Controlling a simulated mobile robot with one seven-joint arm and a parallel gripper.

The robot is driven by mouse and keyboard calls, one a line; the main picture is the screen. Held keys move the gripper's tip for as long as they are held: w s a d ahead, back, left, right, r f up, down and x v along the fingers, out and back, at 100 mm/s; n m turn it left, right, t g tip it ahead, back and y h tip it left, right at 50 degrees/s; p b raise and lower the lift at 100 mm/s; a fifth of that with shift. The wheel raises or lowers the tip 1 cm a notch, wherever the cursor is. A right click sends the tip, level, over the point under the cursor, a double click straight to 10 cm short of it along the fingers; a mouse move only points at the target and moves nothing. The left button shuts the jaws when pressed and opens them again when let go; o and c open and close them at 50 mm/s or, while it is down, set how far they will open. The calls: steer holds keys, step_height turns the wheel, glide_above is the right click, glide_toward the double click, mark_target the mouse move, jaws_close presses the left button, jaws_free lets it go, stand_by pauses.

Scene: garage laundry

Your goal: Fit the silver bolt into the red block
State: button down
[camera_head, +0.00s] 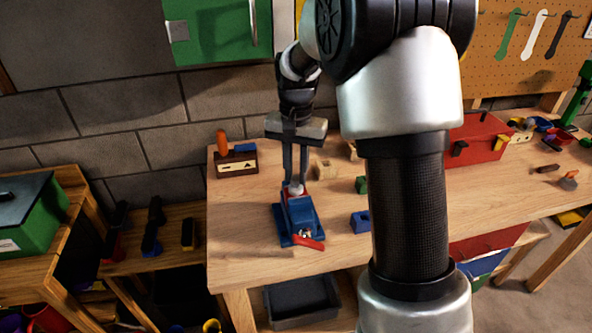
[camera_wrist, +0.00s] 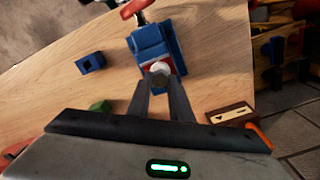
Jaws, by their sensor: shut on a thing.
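My gripper (camera_head: 295,183) points down over the blue vise (camera_head: 301,218) near the table's left front edge. The fingers (camera_wrist: 160,85) are shut on the silver bolt (camera_wrist: 160,70), whose grey head shows between the tips in the wrist view. The bolt also shows as a pale spot in the head view (camera_head: 296,189). The red block (camera_wrist: 147,64) is in the vise jaws, directly under the bolt and partly hidden by it. The bolt's shank is hidden, so I cannot tell whether it is in the block's hole.
The vise has a red handle (camera_head: 308,243) at its front. A blue block with a hole (camera_head: 360,221) and a green block (camera_head: 361,185) lie to the right. A wooden holder (camera_head: 236,164) stands at the back left. My arm hides part of the table's middle.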

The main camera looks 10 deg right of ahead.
steer(key=shift+f, duration=0.55)
steer(key=c, duration=1.5)
jaws_free()
step_height(320, 180, up, 18)
steer(key=shift+f+p, duration=0.25)
steer(key=shift+p, duration=0.15)
